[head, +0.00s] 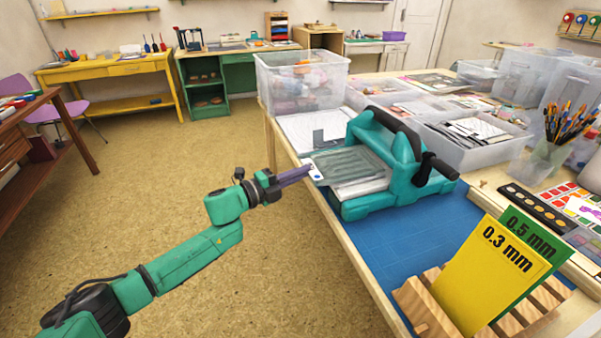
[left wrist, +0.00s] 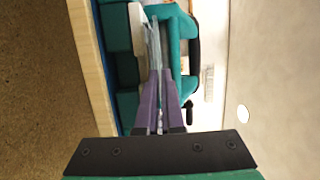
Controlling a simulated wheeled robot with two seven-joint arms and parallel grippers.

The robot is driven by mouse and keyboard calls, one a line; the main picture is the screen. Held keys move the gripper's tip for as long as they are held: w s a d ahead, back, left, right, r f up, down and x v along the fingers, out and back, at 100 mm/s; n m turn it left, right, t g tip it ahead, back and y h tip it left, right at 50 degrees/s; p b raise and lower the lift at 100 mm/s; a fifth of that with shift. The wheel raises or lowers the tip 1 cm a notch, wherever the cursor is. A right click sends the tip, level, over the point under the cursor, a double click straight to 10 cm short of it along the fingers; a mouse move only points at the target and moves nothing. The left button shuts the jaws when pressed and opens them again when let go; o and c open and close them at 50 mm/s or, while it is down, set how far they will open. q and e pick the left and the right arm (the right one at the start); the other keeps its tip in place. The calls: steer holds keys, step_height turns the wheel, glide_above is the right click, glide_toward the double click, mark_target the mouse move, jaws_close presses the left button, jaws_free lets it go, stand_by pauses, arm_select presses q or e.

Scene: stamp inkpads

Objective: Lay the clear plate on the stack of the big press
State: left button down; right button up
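The big press (head: 375,205) is teal with black handles and stands on the blue mat of the right-hand table. A see-through grey-green clear plate (head: 352,166) lies level over the pale stack (head: 372,187) on its bed; I cannot tell whether they touch. A white tab with a blue dot (head: 316,174) shows at the bed's left end. My left gripper (head: 308,170) reaches in from the left, its purple fingers at the plate's near left edge. In the left wrist view, the fingers (left wrist: 160,80) close on the thin plate (left wrist: 156,45), seen edge-on. My right gripper is out of view.
A wooden rack (head: 425,306) holds yellow and green gauge cards at the front. Clear bins (head: 300,82) and a paper tray (head: 470,140) crowd behind the press. The blue mat (head: 385,250) is bare in front of it. Open floor lies left of the table.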

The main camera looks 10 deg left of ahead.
arm_select(q)
steer(key=shift+f+b, duration=0.3)
steer(key=shift+f, duration=0.05)
stand_by(0.3)
steer(key=c, duration=1)
jaws_free()
steer(key=shift+a, duration=0.1)
steer(key=shift+w+a+v, duration=0.1)
steer(key=shift+a+v, duration=0.05)
steer(key=shift+v, duration=0.65)
steer(key=shift+w+a+v, duration=0.1)
steer(key=shift+w+v, duration=0.05)
steer(key=shift+v, duration=0.6)
steer(key=shift+w+a+v, duration=0.1)
steer(key=shift+a+v, duration=0.05)
steer(key=shift+v, duration=0.65)
steer(key=v, duration=1.4)
steer(key=shift+s+a, duration=0.2)
